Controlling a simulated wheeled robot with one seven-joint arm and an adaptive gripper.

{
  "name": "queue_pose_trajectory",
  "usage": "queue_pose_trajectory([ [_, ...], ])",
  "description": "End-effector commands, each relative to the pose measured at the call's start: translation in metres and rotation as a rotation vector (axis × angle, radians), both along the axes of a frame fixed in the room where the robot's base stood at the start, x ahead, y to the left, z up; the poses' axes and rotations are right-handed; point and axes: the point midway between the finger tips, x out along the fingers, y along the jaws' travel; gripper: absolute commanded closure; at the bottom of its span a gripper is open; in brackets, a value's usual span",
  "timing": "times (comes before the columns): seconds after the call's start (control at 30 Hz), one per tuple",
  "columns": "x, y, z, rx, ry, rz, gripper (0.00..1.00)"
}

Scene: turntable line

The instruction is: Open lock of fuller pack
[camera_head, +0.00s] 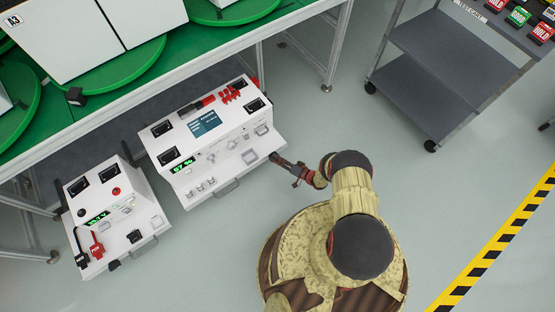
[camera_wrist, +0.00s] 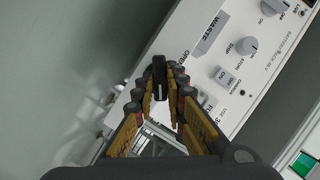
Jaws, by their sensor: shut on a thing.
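The larger white pack (camera_head: 225,135) stands on the floor in front of the green-topped bench. Its green display (camera_head: 183,165) seems to read 97 %. The smaller white pack (camera_head: 125,190) is to its left; its green display (camera_head: 97,218) is too small to read surely. My gripper (camera_head: 276,157) is at the right front corner of the larger pack. In the wrist view, my gripper (camera_wrist: 160,88) has its fingertips on either side of a small black part (camera_wrist: 160,72), which looks like a lock lever, beside the white panel with knobs and switches. How it joins the pack is hidden.
The green-topped bench (camera_head: 215,42) with round green turntables is above and behind the packs. A grey shelf cart (camera_head: 430,60) stands at the upper right. Yellow-black floor tape (camera_head: 490,250) runs at the lower right. The floor between my base and the cart is clear.

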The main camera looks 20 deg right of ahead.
Motion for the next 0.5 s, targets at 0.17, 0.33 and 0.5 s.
queue_pose_trajectory([
  [0.17,-0.0005,0.0011,0.0007,-0.097,-0.028,0.0,1.0],
  [0.33,-0.0004,0.0021,0.0017,-0.235,-0.073,0.001,1.0],
  [0.5,-0.0007,0.0035,0.0026,-0.388,-0.123,0.002,1.0],
])
